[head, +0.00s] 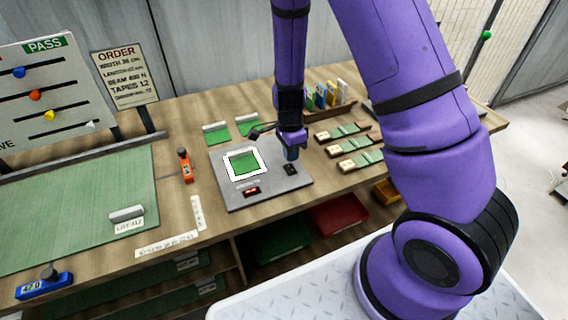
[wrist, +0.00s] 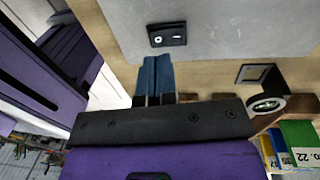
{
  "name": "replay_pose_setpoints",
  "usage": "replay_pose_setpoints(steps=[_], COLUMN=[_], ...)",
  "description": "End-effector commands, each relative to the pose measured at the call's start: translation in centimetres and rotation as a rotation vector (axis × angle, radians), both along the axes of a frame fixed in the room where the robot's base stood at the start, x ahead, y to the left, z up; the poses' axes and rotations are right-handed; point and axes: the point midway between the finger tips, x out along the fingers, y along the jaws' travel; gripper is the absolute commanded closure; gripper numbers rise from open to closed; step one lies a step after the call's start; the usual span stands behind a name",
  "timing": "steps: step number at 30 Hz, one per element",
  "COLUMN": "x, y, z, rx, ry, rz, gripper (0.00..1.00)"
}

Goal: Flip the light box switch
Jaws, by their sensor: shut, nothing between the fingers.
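The light box (head: 222,188) is a grey slab on the bench, with a bright white window holding a green patch (head: 244,163) and a small red display (head: 252,191). Its black switch (head: 290,169) is near the right end of the slab. In the wrist view the switch (wrist: 167,35) lies above my fingertips, with a light dot at its left end. My gripper (head: 292,154) is shut and empty, pointing down close to the switch. Its blue fingers (wrist: 156,62) lie together, apart from the switch in the wrist view. I cannot tell the height between them.
A black magnifier (head: 258,132) stands behind the slab, also seen in the wrist view (wrist: 267,103). Sample strips on wooden blocks (head: 360,159) lie right of it. Upright coloured cards (head: 325,94) stand behind. An orange tool (head: 185,165) stands at left.

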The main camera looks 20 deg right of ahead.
Motion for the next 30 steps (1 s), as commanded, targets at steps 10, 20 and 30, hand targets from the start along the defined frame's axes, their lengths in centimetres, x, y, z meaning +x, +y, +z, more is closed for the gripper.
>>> replay_pose_setpoints(steps=[10,20,30], x=[0.4,0.5,0.5], y=[0.1,0.0,0.0], z=[6.4,9.8,10.0], rx=[0.001,0.001,0.0], ry=[-0.004,0.001,0.002], rz=[0.001,0.0,-0.001], gripper=[1.0,1.0,1.0])
